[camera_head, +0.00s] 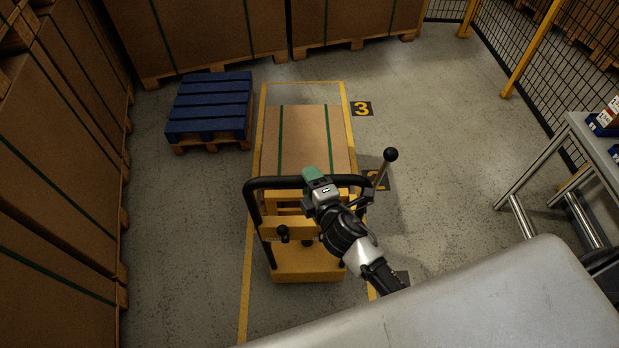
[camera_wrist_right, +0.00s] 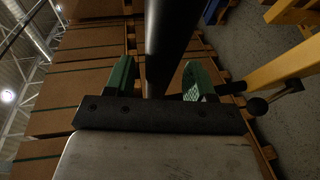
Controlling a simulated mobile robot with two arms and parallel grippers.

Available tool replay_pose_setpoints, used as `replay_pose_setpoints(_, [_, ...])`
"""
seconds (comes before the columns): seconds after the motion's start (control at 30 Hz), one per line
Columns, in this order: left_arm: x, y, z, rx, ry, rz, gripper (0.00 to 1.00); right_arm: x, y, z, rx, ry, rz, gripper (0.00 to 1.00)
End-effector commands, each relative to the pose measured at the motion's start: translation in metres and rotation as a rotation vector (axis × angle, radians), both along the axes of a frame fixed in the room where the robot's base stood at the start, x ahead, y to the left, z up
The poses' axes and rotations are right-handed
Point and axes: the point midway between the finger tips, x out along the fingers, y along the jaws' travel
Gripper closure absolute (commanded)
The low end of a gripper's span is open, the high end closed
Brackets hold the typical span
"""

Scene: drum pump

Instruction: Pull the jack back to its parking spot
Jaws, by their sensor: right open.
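The yellow jack (camera_head: 307,268) stands between yellow floor lines in the head view, with a large strapped cardboard box (camera_head: 312,135) at its far side. Its black push handle (camera_head: 278,182) is a raised loop at the near side. My right gripper (camera_head: 314,178) is at the top bar of the handle, right of its middle. In the right wrist view, the black handle bar (camera_wrist_right: 172,40) passes between the open green fingers (camera_wrist_right: 164,80). Both fingers appear apart from the bar. My left gripper is not in view.
A floor tile marked 3 (camera_head: 361,108) lies beside the lane; another tile (camera_head: 377,180) is partly hidden. A blue pallet (camera_head: 210,105) stands left of the lane. Boxes line the left and back. A metal table (camera_head: 590,140) and fence are at right.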

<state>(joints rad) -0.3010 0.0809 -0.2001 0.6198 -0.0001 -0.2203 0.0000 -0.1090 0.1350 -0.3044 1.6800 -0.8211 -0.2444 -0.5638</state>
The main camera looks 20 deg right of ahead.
Motion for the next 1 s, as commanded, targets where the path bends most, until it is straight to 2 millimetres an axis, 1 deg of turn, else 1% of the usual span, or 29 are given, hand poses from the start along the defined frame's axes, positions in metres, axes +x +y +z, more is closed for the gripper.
replay_pose_setpoints(0.03, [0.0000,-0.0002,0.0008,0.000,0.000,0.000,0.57,0.0044,0.0004,-0.0004,0.000,0.000,0.000,0.45])
replay_pose_setpoints(0.13, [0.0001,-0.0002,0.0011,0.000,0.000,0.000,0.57,0.0089,0.0008,-0.0013,0.000,0.000,0.000,0.45])
replay_pose_setpoints(0.4, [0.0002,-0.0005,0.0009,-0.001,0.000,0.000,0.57,0.0098,0.0010,-0.0022,0.000,0.001,0.000,0.45])
replay_pose_setpoints(0.47, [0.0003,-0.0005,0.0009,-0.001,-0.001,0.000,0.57,0.0098,0.0010,-0.0022,0.000,0.001,0.000,0.53])
replay_pose_setpoints(0.5, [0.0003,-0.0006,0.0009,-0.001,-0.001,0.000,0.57,0.0097,0.0010,-0.0021,0.000,0.001,0.000,0.59])
replay_pose_setpoints(0.77, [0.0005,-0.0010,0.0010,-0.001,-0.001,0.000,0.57,0.0096,0.0010,-0.0021,0.000,0.001,0.000,0.99])
replay_pose_setpoints(1.0, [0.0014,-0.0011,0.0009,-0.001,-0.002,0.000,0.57,0.0098,0.0011,-0.0023,0.000,0.001,0.000,1.00])
